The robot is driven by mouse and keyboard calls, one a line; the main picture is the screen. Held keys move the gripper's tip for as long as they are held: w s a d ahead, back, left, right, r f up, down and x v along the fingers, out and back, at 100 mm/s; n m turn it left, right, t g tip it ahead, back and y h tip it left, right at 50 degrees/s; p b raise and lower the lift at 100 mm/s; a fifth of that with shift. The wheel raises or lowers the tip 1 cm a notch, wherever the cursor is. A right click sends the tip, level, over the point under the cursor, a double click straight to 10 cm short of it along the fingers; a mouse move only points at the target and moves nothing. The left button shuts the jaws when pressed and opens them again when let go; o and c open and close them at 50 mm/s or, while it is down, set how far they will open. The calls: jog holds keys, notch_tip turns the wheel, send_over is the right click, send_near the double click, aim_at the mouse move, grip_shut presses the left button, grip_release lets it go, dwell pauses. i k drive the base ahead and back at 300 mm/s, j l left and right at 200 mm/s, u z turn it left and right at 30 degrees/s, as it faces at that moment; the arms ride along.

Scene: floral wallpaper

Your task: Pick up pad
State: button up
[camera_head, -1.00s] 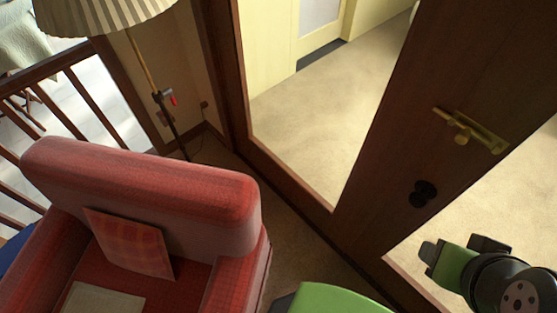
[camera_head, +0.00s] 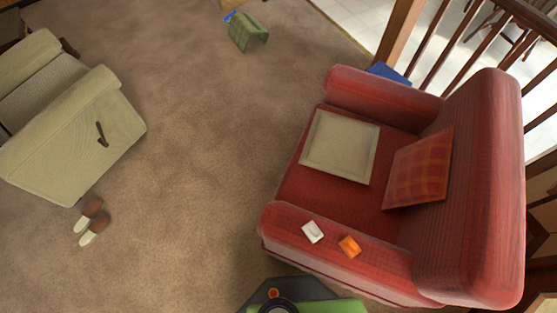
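A flat beige square pad (camera_head: 340,147) with a paler border lies on the seat of a red armchair (camera_head: 350,88). It is right of the middle of the head view and its top face is fully visible. A red-orange plaid cushion (camera_head: 418,170) leans against the chair's backrest, beside the pad. My gripper is not in view; only green and dark parts of my own body show at the bottom edge.
A white item (camera_head: 313,232) and an orange item (camera_head: 349,246) lie on the near armrest. A beige sofa (camera_head: 75,125), slippers (camera_head: 91,222) and a green object (camera_head: 248,32) stand or lie around open carpet (camera_head: 205,150). A wooden railing (camera_head: 437,48) is behind the chair.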

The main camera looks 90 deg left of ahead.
aim_at(311, 230)
jog(key=k+u, duration=0.15)
jog(key=u, duration=2.3)
jog(key=z, duration=4.8)
jog(key=u, duration=0.55)
jog(key=k+u, duration=0.1)
jog(key=u, duration=0.95)
jog(key=k+u, duration=0.1)
jog(key=u, duration=1.5)
jog(key=k+j+u, duration=0.1)
jog(key=u, duration=1)
